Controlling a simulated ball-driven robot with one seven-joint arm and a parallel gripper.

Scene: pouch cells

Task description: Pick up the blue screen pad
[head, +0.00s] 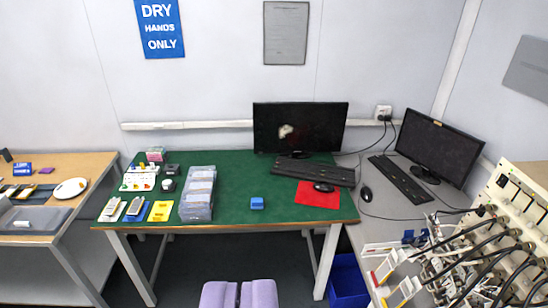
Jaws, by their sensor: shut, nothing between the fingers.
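A small blue block (257,203), which looks like the blue screen pad, lies near the front edge of the green-topped table (235,175). Bare green surface surrounds it. My gripper (239,291) shows at the bottom of the head view as two purple fingers side by side, shut and empty. It is in front of the table, below the blue block in the picture and slightly left of it.
A stack of clear-wrapped packs (199,194) stands left of the block. A red mat (317,195) with a mouse, a keyboard (314,171) and a monitor (299,127) are to the right and behind. A cabled rack (490,235) stands at far right.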

